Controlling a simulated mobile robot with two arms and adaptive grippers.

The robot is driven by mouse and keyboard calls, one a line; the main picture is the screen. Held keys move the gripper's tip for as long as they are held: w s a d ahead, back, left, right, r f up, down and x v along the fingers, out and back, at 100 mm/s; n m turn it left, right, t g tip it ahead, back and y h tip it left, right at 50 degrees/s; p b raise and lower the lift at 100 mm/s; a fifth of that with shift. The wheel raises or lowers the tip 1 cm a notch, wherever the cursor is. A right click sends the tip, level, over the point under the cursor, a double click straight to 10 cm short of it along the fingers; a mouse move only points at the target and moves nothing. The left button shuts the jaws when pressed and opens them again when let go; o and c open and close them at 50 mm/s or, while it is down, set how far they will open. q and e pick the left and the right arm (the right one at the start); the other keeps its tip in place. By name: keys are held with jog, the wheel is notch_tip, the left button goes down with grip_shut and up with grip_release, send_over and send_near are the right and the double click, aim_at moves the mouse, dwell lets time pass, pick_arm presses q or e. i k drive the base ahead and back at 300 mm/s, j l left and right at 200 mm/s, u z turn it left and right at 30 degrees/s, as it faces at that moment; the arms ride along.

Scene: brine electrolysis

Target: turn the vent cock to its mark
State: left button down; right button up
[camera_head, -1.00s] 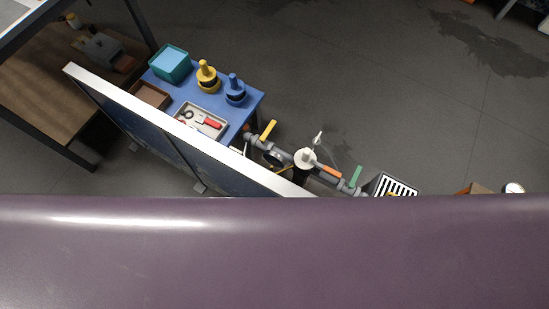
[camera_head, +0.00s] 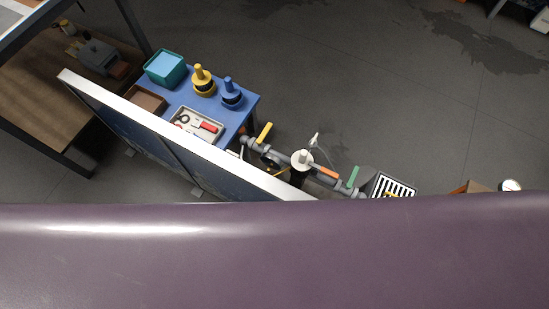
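A grey pipe run (camera_head: 343,188) with coloured lever handles shows beyond the white-edged panel. It carries a yellow lever (camera_head: 264,132), an orange lever (camera_head: 327,173) and a green lever (camera_head: 353,176). A white-capped upright fitting (camera_head: 302,160) stands between the yellow and orange levers, with a small pale nozzle (camera_head: 314,139) beside it. I cannot tell which of these is the vent cock, and no mark can be made out. Neither of my grippers is in view. A large purple surface fills the lower part and hides what lies below.
A white-edged dark panel (camera_head: 180,130) stands in front of a blue table (camera_head: 238,112) with a teal bin (camera_head: 166,68), yellow and blue fittings and a tool tray (camera_head: 219,139). A striped drain grate (camera_head: 393,188) is at right.

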aim_at(313, 141)
jog(key=z, duration=0.9)
jog(key=k+j+z, duration=0.15)
jog(key=j+z, duration=0.15)
jog(key=k+j+z, duration=0.2)
jog(key=j+z, duration=0.15)
jog(key=k+j+z, duration=0.3)
jog(key=i+j, duration=0.05)
